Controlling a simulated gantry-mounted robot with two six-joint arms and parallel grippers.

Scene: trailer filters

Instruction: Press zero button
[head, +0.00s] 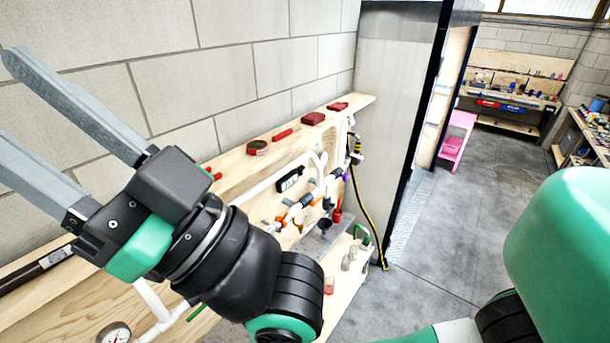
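My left gripper (8,100) is raised at the left in front of the block wall. Its two long grey fingers are spread apart with nothing between them, and the lower one runs out of the picture. A small black device with a pale face (290,179) is mounted below the wooden shelf, among white pipes, to the right of and apart from the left gripper. I cannot make out a zero button on it or anywhere else. My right gripper is out of the picture; only part of my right arm shows at the right.
The wooden shelf (240,163) along the wall holds red items and a tape measure (257,147). White pipes with coloured valves run below it. A round gauge (114,333) is at the bottom left. A yellow-black hose (366,215) hangs by the doorway.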

